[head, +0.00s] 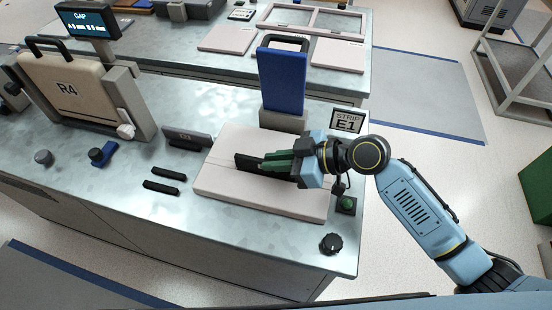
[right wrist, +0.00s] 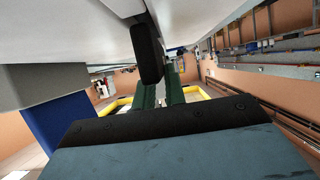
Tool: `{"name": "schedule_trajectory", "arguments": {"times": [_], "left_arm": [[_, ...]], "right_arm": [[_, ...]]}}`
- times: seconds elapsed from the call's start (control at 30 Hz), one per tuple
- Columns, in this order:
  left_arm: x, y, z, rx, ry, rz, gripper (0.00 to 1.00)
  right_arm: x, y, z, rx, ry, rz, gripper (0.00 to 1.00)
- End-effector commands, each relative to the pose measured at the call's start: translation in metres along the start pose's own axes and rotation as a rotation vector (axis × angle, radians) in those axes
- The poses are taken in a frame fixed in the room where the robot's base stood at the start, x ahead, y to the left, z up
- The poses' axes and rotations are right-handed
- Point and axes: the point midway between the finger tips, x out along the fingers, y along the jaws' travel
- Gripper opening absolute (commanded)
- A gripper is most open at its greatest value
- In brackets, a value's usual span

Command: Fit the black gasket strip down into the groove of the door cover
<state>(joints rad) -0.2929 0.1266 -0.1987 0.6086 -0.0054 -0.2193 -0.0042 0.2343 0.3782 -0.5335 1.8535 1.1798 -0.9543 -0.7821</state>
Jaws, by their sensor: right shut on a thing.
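The door cover (head: 218,184) is a pale pinkish slab lying flat on the metal bench. A thin groove line runs along its top face, partly hidden by the gripper. The black gasket strip (head: 246,161) lies along that line, with its left end showing. In the right wrist view the strip (right wrist: 147,52) stands between the green fingers, close to the pale slab. My right gripper (head: 276,162) is shut on the strip, low over the cover. I cannot tell whether the strip sits down inside the groove. My left gripper is not in view.
Two short black bars (head: 163,180) lie left of the cover. A green button (head: 346,204) and a black knob (head: 331,243) are at the right. The front-left bench is clear.

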Motion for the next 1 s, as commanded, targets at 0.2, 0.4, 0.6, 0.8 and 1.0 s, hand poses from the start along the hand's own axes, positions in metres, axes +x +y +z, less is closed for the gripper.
{"name": "schedule_trajectory", "arguments": {"times": [0.2, 0.4, 0.6, 0.8, 1.0], "left_arm": [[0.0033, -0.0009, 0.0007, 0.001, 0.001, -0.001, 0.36], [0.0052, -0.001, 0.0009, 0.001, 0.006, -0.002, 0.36], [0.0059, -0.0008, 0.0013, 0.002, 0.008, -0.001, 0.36], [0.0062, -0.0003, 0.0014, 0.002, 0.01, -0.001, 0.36], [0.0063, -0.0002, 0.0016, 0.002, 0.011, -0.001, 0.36]], "right_arm": [[0.0017, 0.0002, 0.0035, 0.0, 0.0, 0.0, 0.0], [0.0032, 0.0002, 0.0066, 0.0, 0.0, 0.0, 0.0], [0.0037, 0.0002, 0.008, 0.0, -0.001, 0.0, 0.27], [0.004, 0.0001, 0.0085, 0.0, 0.0, 0.0, 0.38], [0.0042, 0.0, 0.009, 0.0, -0.001, 0.0, 0.38]]}}
